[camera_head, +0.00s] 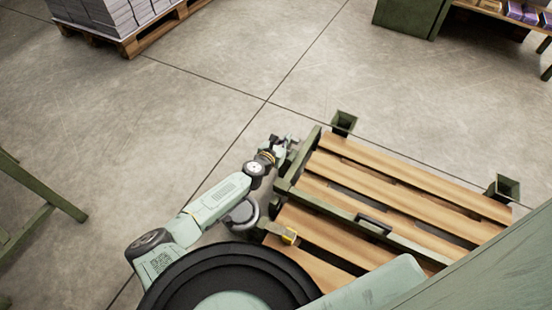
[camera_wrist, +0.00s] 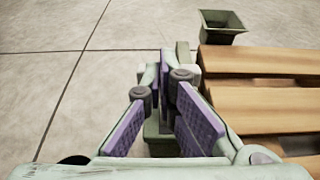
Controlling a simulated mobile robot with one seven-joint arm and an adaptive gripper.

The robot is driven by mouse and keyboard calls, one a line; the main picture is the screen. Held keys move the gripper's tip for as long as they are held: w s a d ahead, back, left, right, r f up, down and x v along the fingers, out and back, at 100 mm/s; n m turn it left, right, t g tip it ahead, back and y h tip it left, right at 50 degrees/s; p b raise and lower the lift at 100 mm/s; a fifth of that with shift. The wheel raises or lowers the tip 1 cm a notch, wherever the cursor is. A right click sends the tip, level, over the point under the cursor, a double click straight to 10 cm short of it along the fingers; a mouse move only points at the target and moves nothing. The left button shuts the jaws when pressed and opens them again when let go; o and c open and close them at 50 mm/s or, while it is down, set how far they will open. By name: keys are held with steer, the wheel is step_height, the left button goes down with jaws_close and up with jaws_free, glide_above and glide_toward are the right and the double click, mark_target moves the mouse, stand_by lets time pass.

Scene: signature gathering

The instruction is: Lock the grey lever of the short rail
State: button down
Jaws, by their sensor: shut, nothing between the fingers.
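My gripper (camera_head: 284,145) is at the left end of a green frame with wooden slats, close beside the short green rail (camera_head: 298,160). I cannot tell whether it touches the rail. In the wrist view, the fingers of my gripper (camera_wrist: 166,68) with purple pads come together at the tips, shut and empty. A green part (camera_wrist: 183,54) of the frame shows just behind the tips, and another green part shows below between the fingers. I cannot make out the grey lever; it may be hidden behind the fingers.
Wooden slats (camera_head: 400,185) fill the frame to the right, with green corner sockets (camera_head: 343,122) on its far side. A long green rail with a dark handle (camera_head: 373,223) crosses them. Open concrete floor lies left.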

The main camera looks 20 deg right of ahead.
steer(key=shift+w+d, duration=0.3)
stand_by(0.5)
steer(key=s+a+r+p, duration=0.3)
steer(key=a+r+p, duration=0.1)
steer(key=r, duration=0.5)
steer(key=s+a+r+p, duration=0.4)
steer(key=a+r+p, duration=0.1)
steer(key=r, duration=0.5)
steer(key=shift+s+a+r+p, duration=0.25)
steer(key=shift+a+r+p, duration=0.05)
steer(key=shift+p, duration=0.2)
